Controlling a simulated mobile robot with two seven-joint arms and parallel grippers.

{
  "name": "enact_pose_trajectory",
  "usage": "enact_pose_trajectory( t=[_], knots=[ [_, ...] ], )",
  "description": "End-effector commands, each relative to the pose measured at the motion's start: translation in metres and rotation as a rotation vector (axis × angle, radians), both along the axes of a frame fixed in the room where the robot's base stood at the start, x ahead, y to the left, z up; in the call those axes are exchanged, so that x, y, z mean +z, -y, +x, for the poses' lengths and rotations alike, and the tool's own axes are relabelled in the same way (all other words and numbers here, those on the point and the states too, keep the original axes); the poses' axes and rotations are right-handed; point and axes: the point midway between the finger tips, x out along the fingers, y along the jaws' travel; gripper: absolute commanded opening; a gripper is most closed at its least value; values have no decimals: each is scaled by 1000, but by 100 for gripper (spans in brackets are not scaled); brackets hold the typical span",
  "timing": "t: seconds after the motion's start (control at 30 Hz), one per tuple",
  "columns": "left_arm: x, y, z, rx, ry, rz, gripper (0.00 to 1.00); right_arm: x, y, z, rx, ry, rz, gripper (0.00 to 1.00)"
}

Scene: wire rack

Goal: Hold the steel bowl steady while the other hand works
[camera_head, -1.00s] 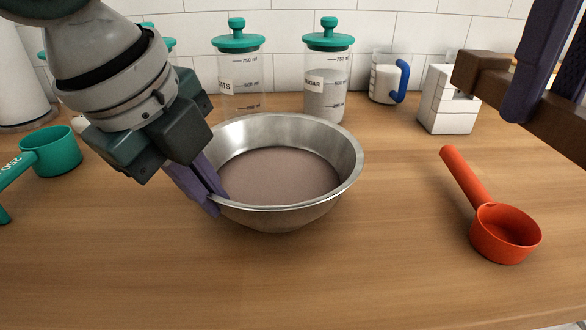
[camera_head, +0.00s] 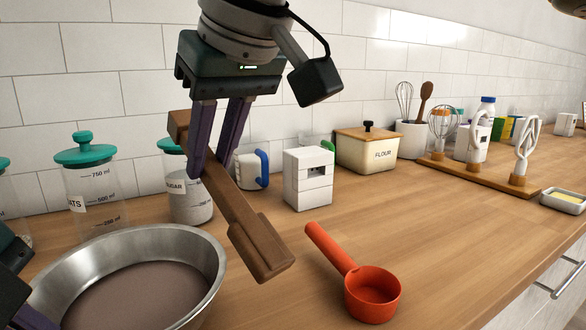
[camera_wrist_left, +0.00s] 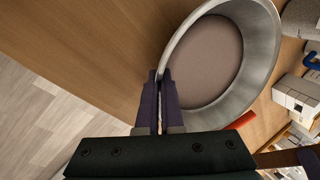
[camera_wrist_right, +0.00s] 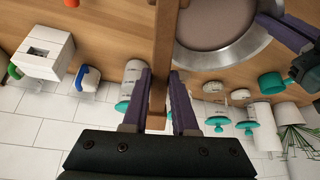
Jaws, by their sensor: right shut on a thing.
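The steel bowl (camera_head: 205,258) stands on the counter at the lower left of the head view, with a flat brownish filling inside. It also shows in the left wrist view (camera_wrist_left: 262,40). My left gripper (camera_wrist_left: 159,82) is shut on the bowl's rim there; in the head view only a dark part of it shows at the left edge. My right gripper (camera_head: 212,162) is shut on a long brown wooden tool (camera_head: 258,248), held tilted above the counter, right of the bowl. The tool also shows between the fingers in the right wrist view (camera_wrist_right: 164,40).
A red measuring cup (camera_head: 372,294) lies right of the bowl. Counter right of the red cup is clear.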

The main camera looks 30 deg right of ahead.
Motion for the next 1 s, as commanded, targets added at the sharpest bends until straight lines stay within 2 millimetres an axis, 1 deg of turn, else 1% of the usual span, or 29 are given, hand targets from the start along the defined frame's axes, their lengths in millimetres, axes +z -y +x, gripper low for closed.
enact_pose_trajectory(
  t=[0.03, 0.1, 0.2, 0.37, 0.53, 0.8, 1.0],
  knots=[
    [0, 0, 0, 1, 1, 0, 0, 3, -3, 12, 54, 81, 23, 0],
    [0, 0, 0, 1, 1, 0, 0, 8, -11, 27, 137, 196, 66, 0],
    [0, 0, 0, 1, 1, 0, 0, 17, -22, 41, 248, 340, 140, 0],
    [0, 0, 1, 1, 2, -1, 0, 24, -49, 35, 425, 545, 294, 0],
    [1, 0, 0, 1, 1, 0, 0, 41, -69, 22, 570, 702, 453, 0],
    [0, 0, 0, 0, 1, 0, 0, 60, -80, -1, 690, 811, 607, 0],
    [0, 0, 0, 0, 1, 0, 0, 65, -82, -8, 714, 829, 647, 0]
  ],
)
